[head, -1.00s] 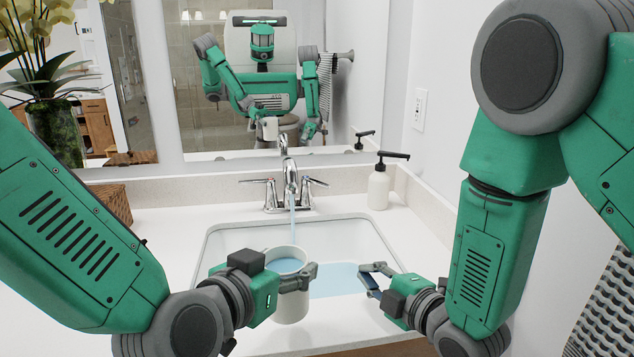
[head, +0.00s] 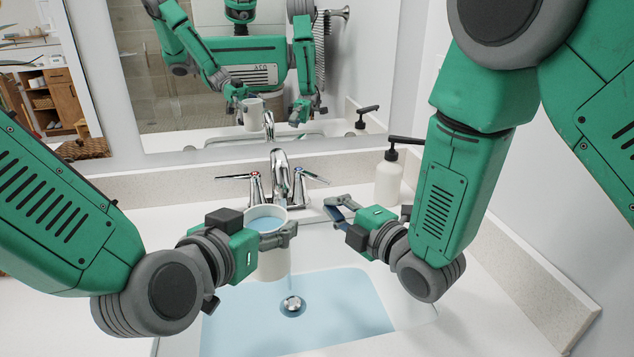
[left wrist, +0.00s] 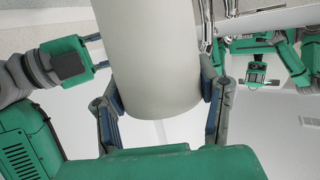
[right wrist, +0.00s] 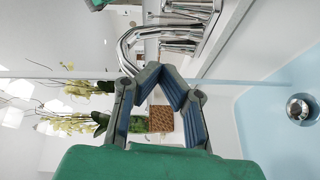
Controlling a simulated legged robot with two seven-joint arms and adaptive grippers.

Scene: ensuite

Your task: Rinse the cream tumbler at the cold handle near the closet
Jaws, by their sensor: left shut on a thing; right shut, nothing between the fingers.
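The cream tumbler (head: 272,262) is upright with blue water inside, above the back of the basin. My left gripper (head: 292,233) is shut around its side. In the left wrist view, the tumbler (left wrist: 150,55) fills the space between my fingers (left wrist: 163,98). The chrome faucet (head: 279,168) stands just behind the tumbler, with a left handle (head: 236,178) and a right handle (head: 312,177). I cannot clearly see a stream entering the tumbler. My right gripper (head: 331,208) is shut and empty, right of the tumbler and in front of the right handle; it also shows in the right wrist view (right wrist: 170,72).
The sink basin (head: 375,325) holds blue water, with a drain (head: 292,305) in its floor. A white soap bottle (head: 388,180) with a dark pump stands right of the faucet, close to my right arm. The mirror (head: 330,95) is behind the counter. The counter at the right (head: 490,290) is clear.

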